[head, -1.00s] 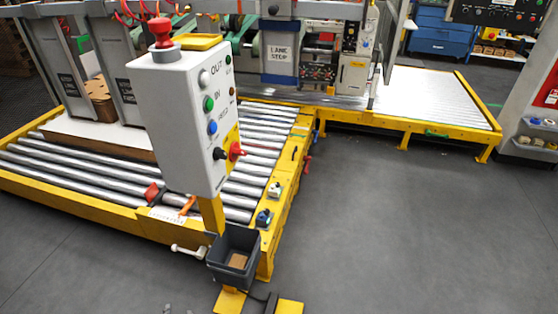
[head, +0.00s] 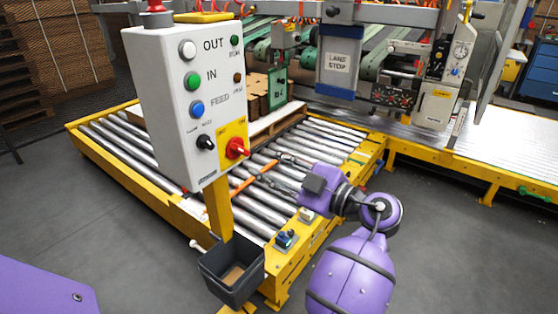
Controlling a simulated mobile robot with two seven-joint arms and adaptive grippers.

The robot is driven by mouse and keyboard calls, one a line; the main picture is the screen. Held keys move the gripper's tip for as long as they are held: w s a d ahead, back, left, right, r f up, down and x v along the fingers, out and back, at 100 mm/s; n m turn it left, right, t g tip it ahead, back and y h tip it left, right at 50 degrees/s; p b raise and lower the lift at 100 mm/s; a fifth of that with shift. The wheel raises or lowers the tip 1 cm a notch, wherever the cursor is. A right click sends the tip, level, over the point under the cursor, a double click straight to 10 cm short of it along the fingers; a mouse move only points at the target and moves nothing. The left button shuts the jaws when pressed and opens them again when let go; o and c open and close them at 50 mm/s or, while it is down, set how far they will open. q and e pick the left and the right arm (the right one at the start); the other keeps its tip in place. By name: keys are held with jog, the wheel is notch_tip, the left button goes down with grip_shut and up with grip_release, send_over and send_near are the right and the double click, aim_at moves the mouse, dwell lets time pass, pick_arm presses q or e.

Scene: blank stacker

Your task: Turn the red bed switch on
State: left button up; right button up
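The red bed switch (head: 237,148) is a red rotary knob on a yellow plate, at the lower right of the white control box's front. A black knob (head: 205,142) sits just left of it. The box also carries white, green and blue buttons and a red mushroom button on top. The switch's label is too small to read.
The control box (head: 165,95) stands on a yellow post with a dark bin (head: 232,272) below it. A roller conveyor (head: 130,150) with yellow edges lies behind. An orange-handled item (head: 243,188) lies near the gripper. Grey floor is open at the lower left.

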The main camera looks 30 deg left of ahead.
aim_at(243, 151)
pick_arm(q)
jog(key=shift+n, duration=0.5)
jog(key=a, duration=0.4)
jog(key=a+r+p, duration=0.1)
jog(key=a, duration=0.2)
jog(key=shift+w+a+r, duration=0.1)
jog(key=shift+w, duration=0.2)
grip_shut()
